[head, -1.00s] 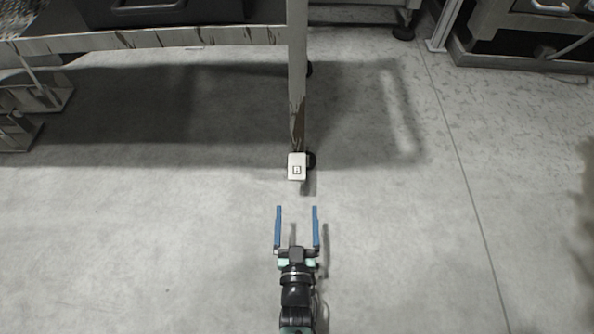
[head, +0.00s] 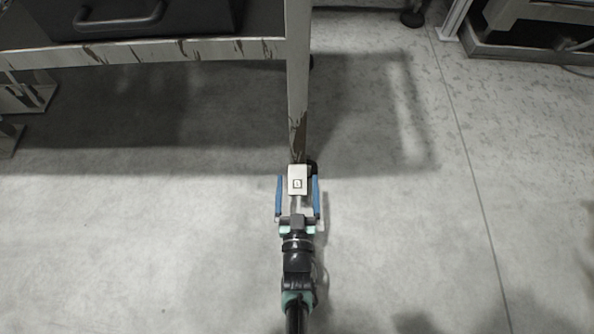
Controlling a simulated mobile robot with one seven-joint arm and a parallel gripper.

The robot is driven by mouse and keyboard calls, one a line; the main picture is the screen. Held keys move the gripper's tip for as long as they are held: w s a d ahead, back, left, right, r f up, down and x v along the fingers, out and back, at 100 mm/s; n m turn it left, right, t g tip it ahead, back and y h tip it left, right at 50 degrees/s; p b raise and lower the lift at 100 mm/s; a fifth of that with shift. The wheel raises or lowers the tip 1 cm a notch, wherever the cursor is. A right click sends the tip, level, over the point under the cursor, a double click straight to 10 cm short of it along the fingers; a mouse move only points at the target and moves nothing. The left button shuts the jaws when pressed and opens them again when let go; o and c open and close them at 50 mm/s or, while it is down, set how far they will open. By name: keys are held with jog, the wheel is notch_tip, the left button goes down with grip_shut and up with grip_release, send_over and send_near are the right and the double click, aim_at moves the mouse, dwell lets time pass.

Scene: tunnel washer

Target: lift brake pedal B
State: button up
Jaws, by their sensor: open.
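My gripper (head: 298,184) is open, with one blue finger on the left of the pedal and one on the right. The pedal lies between the fingertips in this view, and narrow gaps show on both sides. I cannot tell the height of the fingers against the pedal.
The worn table leg (head: 298,95) rises just beyond the pedal to a table frame with a dark drawer (head: 140,20). Metal brackets (head: 15,110) stand at the left edge. The grey floor (head: 400,240) is clear on both sides of my arm.

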grip_shut()
dwell(0.5)
